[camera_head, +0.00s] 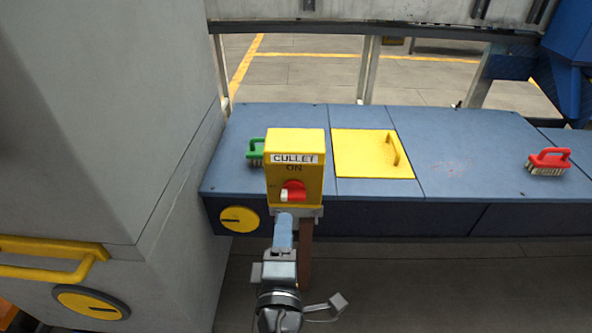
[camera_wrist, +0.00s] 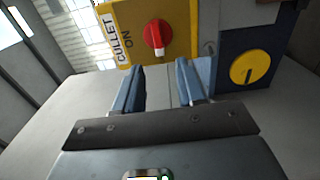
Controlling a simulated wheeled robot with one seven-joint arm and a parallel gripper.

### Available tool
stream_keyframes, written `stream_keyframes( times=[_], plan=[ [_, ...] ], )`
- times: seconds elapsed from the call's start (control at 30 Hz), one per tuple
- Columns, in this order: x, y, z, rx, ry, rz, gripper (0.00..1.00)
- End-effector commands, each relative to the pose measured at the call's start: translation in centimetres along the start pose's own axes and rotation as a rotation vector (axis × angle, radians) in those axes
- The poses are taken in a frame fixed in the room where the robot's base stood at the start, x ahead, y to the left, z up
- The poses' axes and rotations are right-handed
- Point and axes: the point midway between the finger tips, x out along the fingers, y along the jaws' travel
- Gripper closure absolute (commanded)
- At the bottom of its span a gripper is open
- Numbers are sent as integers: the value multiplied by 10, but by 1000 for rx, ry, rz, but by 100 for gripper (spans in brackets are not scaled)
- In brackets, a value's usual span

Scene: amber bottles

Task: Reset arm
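My gripper (camera_head: 283,222) is below the yellow CULLET switch box (camera_head: 296,142) in the head view. In the wrist view my gripper's two blue fingers (camera_wrist: 160,68) stand apart, with nothing between them. The switch box also shows in the wrist view (camera_wrist: 188,20), beyond the fingertips. Its red knob (camera_head: 294,191) has a white mark and sits below the word ON. The knob shows whole in the wrist view (camera_wrist: 158,36), and a gap seems to part it from the fingers.
A blue bench (camera_head: 460,150) runs behind the box. On it are a green brush (camera_head: 254,150), a yellow hatch with a handle (camera_head: 360,155) and a red brush (camera_head: 548,160). A grey cabinet with a yellow handle (camera_head: 45,270) stands at left. Floor is open at right.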

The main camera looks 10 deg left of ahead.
Motion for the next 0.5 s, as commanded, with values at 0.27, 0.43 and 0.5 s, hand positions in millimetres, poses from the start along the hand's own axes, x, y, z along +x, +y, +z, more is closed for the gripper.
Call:
stream_keyframes(
  times=[0.27,0.43,0.5],
  plan=[
    [-18,-24,20,62,7,-65,61],
    [-70,-70,64,249,17,-204,61],
    [-95,-82,82,345,16,-255,61]
  ],
)
